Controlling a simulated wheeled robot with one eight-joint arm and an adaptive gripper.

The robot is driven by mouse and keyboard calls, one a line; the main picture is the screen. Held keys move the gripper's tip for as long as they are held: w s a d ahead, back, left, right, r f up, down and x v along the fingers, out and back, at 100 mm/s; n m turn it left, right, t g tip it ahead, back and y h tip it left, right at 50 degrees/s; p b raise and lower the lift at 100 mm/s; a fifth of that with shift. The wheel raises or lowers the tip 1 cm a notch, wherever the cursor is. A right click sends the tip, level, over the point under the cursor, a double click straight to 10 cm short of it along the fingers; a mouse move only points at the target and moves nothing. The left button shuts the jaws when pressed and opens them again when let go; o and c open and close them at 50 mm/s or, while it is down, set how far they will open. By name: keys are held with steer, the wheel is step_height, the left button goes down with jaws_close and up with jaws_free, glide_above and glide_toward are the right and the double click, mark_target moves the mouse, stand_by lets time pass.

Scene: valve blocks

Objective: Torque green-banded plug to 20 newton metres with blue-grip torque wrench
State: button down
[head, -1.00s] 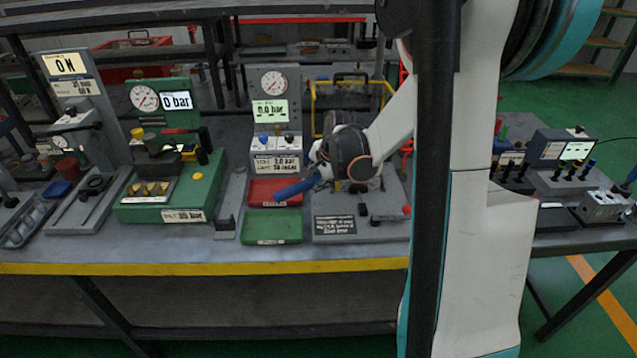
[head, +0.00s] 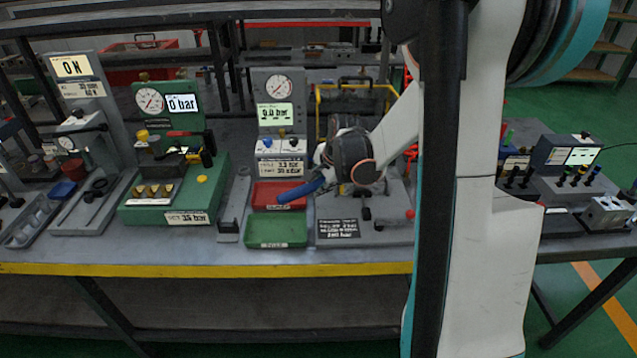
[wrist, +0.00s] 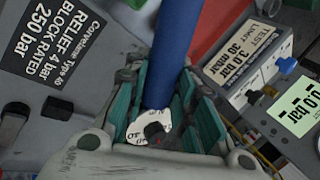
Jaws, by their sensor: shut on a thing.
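My gripper (wrist: 168,105) is shut on the blue grip of the torque wrench (wrist: 178,45), which runs up out of the top of the wrist view. A white printed disc with a dark knob shows at the grip's near end, between the fingers. In the head view the blue grip (head: 301,190) sticks out to the left of my gripper (head: 325,176), above the red tray. The wrench's head is not clearly seen. I cannot make out the green-banded plug for sure in either view.
A red tray (head: 262,201) and a green tray (head: 276,243) lie on the bench. A grey gauge stand (head: 281,165) is behind them, a green gauge station (head: 150,212) at left. A relief-block plate (head: 385,236) lies below my gripper. A second bench with several pegs is at right.

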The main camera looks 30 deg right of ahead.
steer(key=shift+s+n+y, duration=0.3)
steer(key=shift+s+n, duration=0.3)
steer(key=shift+s, duration=0.25)
steer(key=shift+r, duration=0.2)
